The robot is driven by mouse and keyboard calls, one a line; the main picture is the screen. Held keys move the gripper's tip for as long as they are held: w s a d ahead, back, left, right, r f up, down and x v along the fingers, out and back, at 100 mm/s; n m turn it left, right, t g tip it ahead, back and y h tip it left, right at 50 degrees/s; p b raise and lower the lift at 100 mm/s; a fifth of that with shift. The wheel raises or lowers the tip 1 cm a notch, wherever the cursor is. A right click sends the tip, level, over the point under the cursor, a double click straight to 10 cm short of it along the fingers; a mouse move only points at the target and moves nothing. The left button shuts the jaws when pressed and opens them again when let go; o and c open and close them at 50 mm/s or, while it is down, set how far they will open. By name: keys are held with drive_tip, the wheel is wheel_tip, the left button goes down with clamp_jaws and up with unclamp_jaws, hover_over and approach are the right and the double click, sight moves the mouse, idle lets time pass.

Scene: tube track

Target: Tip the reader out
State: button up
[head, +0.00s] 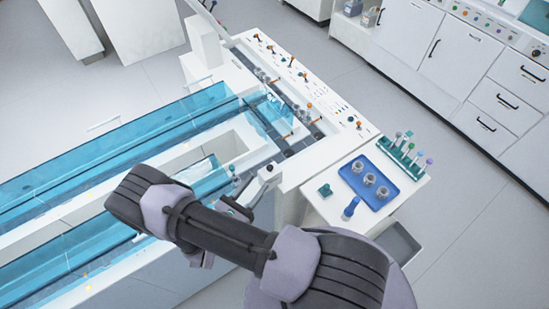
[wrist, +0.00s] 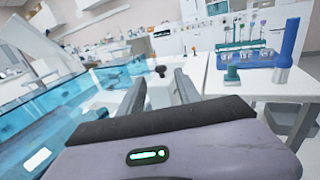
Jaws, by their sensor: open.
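My gripper (wrist: 160,88) is open, its two grey fingers apart with nothing between them. In the head view my gripper (head: 238,208) is partly hidden behind my arm, beside the track's right end. A white arm-like part with a dark round knob (head: 269,168) stands at the track edge, close beyond my fingers. In the wrist view the dark knob (wrist: 160,70) appears ahead of the gap between the fingers, apart from them. I cannot tell for sure whether this part is the reader.
Clear blue covers (head: 120,135) run along the track at left. A white side table (head: 330,205) at right holds a blue tray (head: 383,183) with metal cups, a tube rack (head: 402,158) and an upright blue cylinder (head: 350,208). Open floor lies beyond.

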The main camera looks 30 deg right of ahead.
sight(272, 165)
drive_tip(key=x, duration=1.1)
drive_tip(key=shift+w+d+b, duration=0.1)
drive_tip(key=shift+d+b, duration=0.2)
drive_tip(key=shift+b, duration=0.1)
clamp_jaws()
idle(0.6)
